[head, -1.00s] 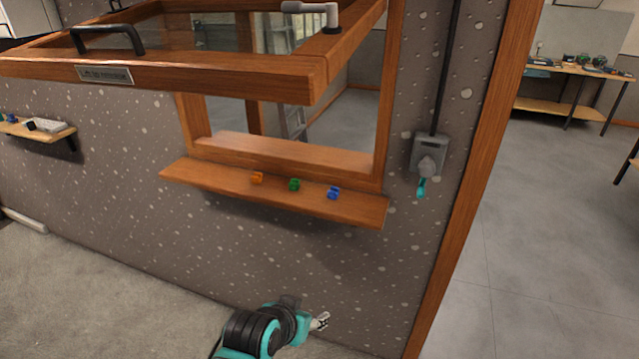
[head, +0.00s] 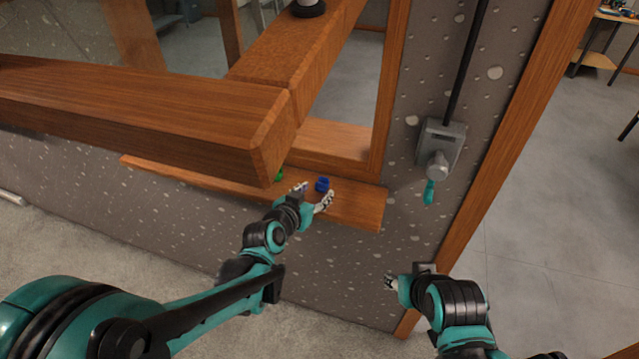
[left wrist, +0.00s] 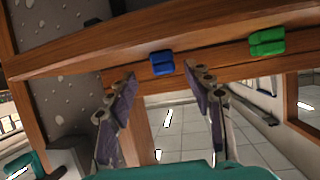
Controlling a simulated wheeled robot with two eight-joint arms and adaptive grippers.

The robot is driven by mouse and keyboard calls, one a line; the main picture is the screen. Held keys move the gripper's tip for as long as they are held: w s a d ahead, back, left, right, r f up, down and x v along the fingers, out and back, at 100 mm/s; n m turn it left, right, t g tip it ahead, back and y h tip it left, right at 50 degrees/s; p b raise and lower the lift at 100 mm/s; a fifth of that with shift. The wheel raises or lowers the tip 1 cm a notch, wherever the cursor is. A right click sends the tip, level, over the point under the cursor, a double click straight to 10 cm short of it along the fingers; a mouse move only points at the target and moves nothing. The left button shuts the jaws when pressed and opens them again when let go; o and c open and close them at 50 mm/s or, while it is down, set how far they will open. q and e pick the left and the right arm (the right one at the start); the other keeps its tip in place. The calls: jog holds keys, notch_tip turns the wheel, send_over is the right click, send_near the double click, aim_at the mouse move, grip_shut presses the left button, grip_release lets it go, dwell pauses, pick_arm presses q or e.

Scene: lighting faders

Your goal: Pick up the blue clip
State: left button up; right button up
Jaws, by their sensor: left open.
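The blue clip (head: 322,184) lies on the wooden sill (head: 357,209) under the window opening. It also shows in the left wrist view (left wrist: 162,63), beyond and between my open fingers. My left gripper (head: 312,196) is open and empty, with its fingertips just short of the blue clip. In the left wrist view the fingers (left wrist: 164,82) stand apart with nothing between them, and the clip is clear of both. My right gripper (head: 391,284) is lower and to the right, below the sill. Its jaws are too small and turned to read.
A green clip (head: 279,174) sits left of the blue one, partly hidden by the raised wooden window frame (head: 200,125), which hangs over the sill's left part. A grey wall box (head: 440,145) with a teal tag is to the right. The sill right of the blue clip is clear.

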aim_at(319, 187)
pick_arm(q)
jog(key=x, duration=0.2)
jog(key=b+x, duration=0.1)
jog(key=x, duration=0.2)
jog(key=shift+w+a+r, duration=0.1)
jog(key=shift+a, duration=0.15)
jog(key=shift+c, duration=0.3)
jog(key=c, duration=1)
